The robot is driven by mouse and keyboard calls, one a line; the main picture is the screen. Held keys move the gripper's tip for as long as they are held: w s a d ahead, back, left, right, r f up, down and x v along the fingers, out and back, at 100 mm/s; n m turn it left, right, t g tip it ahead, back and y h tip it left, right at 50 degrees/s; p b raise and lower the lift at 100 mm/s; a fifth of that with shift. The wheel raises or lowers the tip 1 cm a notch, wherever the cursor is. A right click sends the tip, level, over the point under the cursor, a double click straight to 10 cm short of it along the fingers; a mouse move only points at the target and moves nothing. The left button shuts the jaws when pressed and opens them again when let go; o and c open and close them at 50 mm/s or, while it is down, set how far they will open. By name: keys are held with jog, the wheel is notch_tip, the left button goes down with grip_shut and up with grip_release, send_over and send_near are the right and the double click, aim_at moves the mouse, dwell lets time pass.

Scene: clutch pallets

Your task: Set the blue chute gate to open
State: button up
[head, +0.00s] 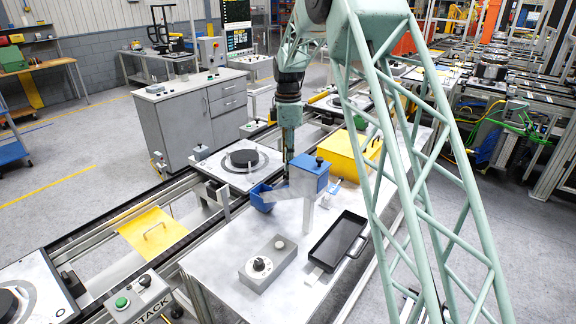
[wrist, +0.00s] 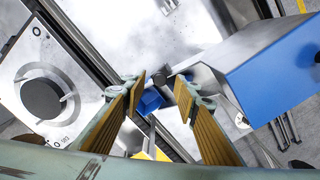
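The blue chute (head: 309,175) is a blue box on a grey post on the white bench, with a dark knob on top. A pale sloping part leads from its left side to a small blue tray (head: 262,197). My gripper (head: 287,165) points down just left of and behind the blue box. In the wrist view my gripper (wrist: 160,95) is open with nothing held between its fingers. The blue box (wrist: 270,65) lies to their right, and a small blue part (wrist: 151,100) shows beyond and between the fingertips. I cannot tell the gate's position or any contact.
A yellow box (head: 348,155) with a knob stands behind the chute. A black tray (head: 338,240) and a grey switch box (head: 268,262) sit on the bench front. A pallet with a dark disc (head: 243,158) rests on the conveyor to the left.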

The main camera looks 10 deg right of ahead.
jog(key=shift+f, duration=1)
jog(key=shift+c, duration=0.5)
